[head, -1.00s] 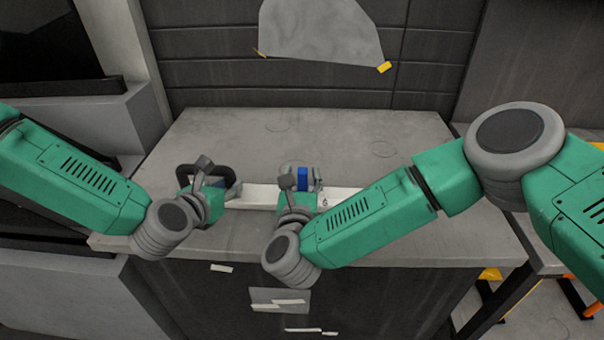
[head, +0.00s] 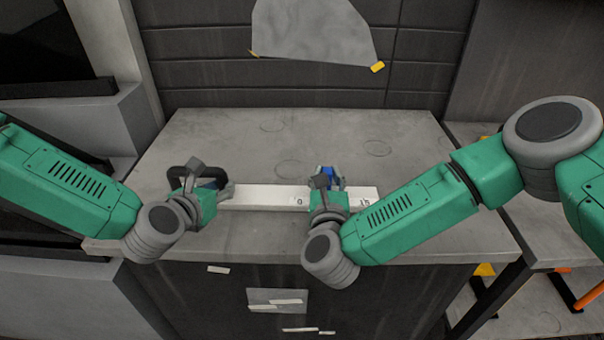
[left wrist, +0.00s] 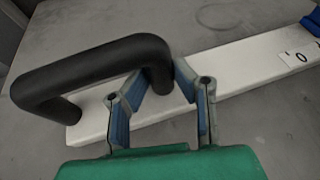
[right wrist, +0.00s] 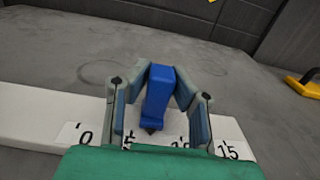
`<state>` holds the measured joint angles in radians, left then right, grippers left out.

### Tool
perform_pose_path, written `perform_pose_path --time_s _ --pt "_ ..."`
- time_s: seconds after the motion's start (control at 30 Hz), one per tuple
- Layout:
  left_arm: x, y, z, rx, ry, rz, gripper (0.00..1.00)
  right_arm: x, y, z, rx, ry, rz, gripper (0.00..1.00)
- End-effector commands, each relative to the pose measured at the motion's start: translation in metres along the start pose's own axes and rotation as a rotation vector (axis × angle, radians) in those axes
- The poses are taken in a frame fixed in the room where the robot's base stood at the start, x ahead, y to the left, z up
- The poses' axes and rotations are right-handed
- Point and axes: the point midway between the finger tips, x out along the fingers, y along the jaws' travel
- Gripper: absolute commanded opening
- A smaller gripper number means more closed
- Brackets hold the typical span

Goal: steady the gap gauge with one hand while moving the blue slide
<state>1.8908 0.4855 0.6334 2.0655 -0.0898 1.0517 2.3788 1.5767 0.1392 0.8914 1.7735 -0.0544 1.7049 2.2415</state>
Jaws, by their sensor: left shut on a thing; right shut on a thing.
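The gap gauge is a long white bar (head: 262,197) lying on the grey table, with a black handle (left wrist: 85,72) at its left end and a number scale at its right part. My left gripper (head: 212,186) is shut on the black handle; the left wrist view shows its fingers around the handle's near-right post (left wrist: 160,75). The blue slide (right wrist: 157,95) stands on the bar, and my right gripper (head: 328,182) is shut on it. In the right wrist view the slide's dark pointer is between the 5 and 10 marks. My right gripper partly covers the scale.
The grey table top (head: 400,150) is clear around the gauge, with faint ring marks. A grey sheet with yellow tape (head: 312,30) hangs on the dark wall behind. A yellow and black object (right wrist: 302,85) shows at the right wrist view's right edge.

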Motion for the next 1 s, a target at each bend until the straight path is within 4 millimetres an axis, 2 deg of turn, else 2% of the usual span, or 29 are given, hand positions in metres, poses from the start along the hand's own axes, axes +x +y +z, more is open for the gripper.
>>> perform_pose_path --time_s 0.03,0.13,0.47,0.5,0.57,0.87,1.0 --pt "0.001 0.003 0.001 -0.004 -0.003 0.008 0.00 0.001 -0.015 -0.001 -0.004 0.003 -0.009 0.00" --pt "0.001 0.003 0.001 -0.004 -0.003 0.009 0.00 0.000 -0.027 -0.001 -0.003 0.003 -0.007 0.00" --pt "0.001 0.004 0.001 -0.004 -0.003 0.010 0.00 0.000 -0.030 -0.001 -0.003 0.002 -0.005 0.00" --pt "0.001 0.004 0.001 -0.004 -0.003 0.009 0.00 0.000 -0.030 -0.001 -0.003 0.002 -0.004 0.21" --pt "0.001 0.004 0.001 -0.004 -0.003 0.009 0.00 -0.001 -0.030 -0.001 -0.002 0.002 -0.004 0.40" --pt "0.001 0.002 0.001 -0.003 -0.003 0.007 0.00 -0.001 -0.029 -0.001 -0.001 0.002 -0.002 0.40" --pt "0.001 0.002 0.001 -0.003 -0.003 0.006 0.00 -0.010 -0.028 -0.001 -0.001 0.004 0.000 0.40"
